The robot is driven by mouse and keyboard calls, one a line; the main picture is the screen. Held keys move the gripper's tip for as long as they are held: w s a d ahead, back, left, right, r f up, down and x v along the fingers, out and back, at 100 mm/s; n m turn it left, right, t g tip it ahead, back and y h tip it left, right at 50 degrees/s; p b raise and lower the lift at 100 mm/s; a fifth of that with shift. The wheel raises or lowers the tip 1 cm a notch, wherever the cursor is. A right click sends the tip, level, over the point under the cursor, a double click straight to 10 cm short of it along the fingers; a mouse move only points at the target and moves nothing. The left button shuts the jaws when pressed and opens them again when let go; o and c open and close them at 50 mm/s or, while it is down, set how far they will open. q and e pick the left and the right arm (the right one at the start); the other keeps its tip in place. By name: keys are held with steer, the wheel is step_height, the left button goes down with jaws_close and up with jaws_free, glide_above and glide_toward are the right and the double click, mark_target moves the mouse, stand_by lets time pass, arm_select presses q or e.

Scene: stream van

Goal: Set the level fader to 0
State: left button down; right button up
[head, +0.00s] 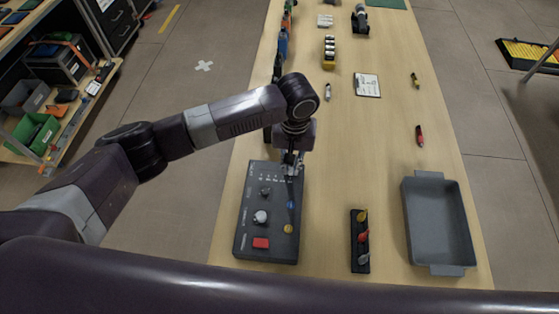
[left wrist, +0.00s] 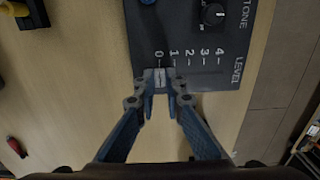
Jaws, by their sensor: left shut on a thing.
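The dark grey control panel (head: 272,238) lies on the table in the head view. In the left wrist view, the panel (left wrist: 140,30) shows the word LEVEL (left wrist: 238,70) and a scale of printed numbers starting at 0 (left wrist: 158,55). My left gripper (head: 290,165) comes down on the panel's far edge. In the left wrist view its fingertips (left wrist: 161,80) are closed around the small, light level fader cap (left wrist: 160,77). The cap lines up about with the 0 mark. The fingers hide most of the slot. My right gripper is not in view.
A black rack (head: 353,262) and a grey tray (head: 410,225) stand to the right. The table between panel and rack is clear.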

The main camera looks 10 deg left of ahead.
arm_select(q)
steer(key=shift+d, duration=0.2)
steer(key=c, duration=2)
jaws_free()
steer(key=shift+d, duration=0.1)
step_height(320, 180, up, 12)
steer(key=shift+r, duration=0.1)
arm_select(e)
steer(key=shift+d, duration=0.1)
